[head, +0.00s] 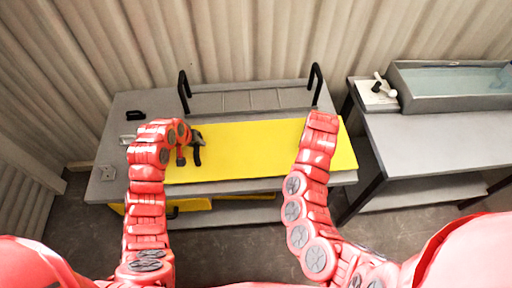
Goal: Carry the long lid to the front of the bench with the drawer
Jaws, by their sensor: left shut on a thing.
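The long lid (245,150) is a flat yellow panel. It spans the middle and right of the grey bench (107,165), and I cannot tell whether it rests on the top or is held just above it. My left gripper (190,157) is shut at the lid's left end, on the lid. My right arm reaches over the lid's right end; its gripper is hidden behind the arm. The drawer (185,206) is yellow with a dark handle, under the bench's front edge at the left.
A grey rack (235,101) with two upright black handles stands along the bench's back. A black handle-like item (135,115) lies at the back left. On the right, a second bench (440,140) carries a water tank (450,83) and a white block with a lever (377,91).

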